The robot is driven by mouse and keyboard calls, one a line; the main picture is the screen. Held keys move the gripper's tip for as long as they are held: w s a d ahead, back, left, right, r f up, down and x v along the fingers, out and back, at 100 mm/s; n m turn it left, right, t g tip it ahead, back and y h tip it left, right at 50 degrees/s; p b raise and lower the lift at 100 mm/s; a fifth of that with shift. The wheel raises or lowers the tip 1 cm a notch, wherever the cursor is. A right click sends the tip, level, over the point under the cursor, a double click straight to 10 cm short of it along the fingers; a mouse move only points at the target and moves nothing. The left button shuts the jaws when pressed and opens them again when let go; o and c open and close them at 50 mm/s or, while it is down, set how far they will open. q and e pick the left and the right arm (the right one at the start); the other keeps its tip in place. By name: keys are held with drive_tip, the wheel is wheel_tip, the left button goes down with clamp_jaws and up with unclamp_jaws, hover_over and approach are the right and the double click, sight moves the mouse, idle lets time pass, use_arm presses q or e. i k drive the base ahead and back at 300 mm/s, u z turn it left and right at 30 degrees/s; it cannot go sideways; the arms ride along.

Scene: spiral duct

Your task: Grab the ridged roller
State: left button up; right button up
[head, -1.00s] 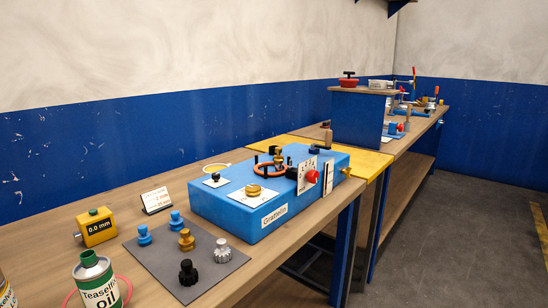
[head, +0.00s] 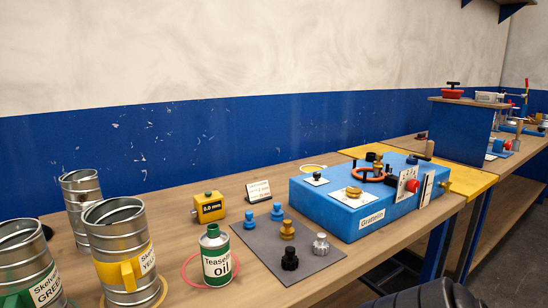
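Several small rollers stand upright on a dark grey mat (head: 262,262) on the bench. A black roller (head: 290,259) with a toothed rim stands near the mat's front edge. A silver roller (head: 320,244) with a notched rim is to its right. A brass roller (head: 287,230) and two blue rollers, one at the back (head: 277,211) and one nearer (head: 250,220), stand behind. The black and silver ones look ridged; I cannot tell which one is named. Neither gripper's fingers show. A dark rounded shape at the bottom right edge may be part of my arm.
A blue machine box (head: 330,212) marked Grattelin stands right of the mat. A green-capped oil can (head: 215,257) stands left of it, near a yellow gauge block (head: 208,207). Metal canisters (head: 118,250) crowd the left. The floor (head: 515,265) at the right is clear.

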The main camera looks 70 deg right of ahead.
sight(378, 166)
drive_tip(key=u, duration=0.5)
drive_tip(key=k, duration=1.55)
drive_tip(key=z, duration=1.05)
